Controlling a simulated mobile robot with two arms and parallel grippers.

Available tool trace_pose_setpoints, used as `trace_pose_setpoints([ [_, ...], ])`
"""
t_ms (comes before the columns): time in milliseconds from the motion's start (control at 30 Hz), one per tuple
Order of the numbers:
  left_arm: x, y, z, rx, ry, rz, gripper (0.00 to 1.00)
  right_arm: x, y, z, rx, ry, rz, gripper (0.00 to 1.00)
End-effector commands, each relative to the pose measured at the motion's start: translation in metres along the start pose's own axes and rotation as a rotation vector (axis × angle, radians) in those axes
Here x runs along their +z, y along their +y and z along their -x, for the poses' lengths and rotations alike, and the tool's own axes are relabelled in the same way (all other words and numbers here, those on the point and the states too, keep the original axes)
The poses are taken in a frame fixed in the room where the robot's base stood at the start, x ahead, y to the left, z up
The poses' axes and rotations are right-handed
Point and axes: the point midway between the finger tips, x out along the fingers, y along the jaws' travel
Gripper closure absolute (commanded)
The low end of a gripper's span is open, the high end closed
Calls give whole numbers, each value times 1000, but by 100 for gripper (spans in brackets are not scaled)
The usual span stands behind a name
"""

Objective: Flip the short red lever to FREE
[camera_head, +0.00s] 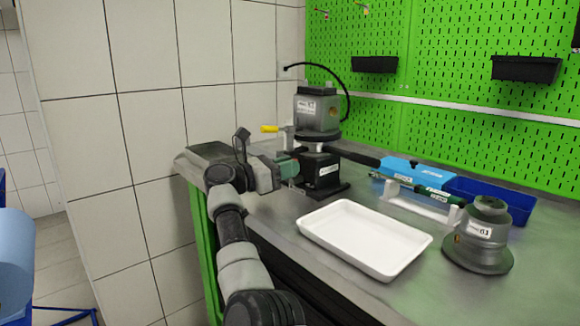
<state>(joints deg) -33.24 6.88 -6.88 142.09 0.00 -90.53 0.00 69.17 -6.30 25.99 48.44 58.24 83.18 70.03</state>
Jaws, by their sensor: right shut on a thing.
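The pump unit (317,112), a grey block with a black cable, sits on a black stand (322,172) at the back left of the bench. A yellow handle (270,128) sticks out to its left. My right gripper (291,170) is at the left side of the stand, shut. The short red lever does not show; the gripper seems to cover it and to be shut on it. Its position cannot be read. My left gripper is not in view.
A white tray (365,209) lies in the middle of the metal bench. A grey round part (487,222) stands to its right. A white rack (435,211) with green-and-black tools and a blue bin (512,201) are behind. A green pegboard (463,60) backs the bench.

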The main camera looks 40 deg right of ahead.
Motion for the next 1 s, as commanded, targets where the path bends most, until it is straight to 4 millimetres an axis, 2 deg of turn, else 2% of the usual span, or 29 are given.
trace_pose_setpoints([
  [233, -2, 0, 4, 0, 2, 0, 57, 0, 6, 1, 16, -42, 154, 100],
  [400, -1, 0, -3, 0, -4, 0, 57, -1, 9, 2, 24, -60, 221, 100],
  [1000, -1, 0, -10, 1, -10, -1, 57, -1, 11, 3, 29, -73, 263, 100],
])
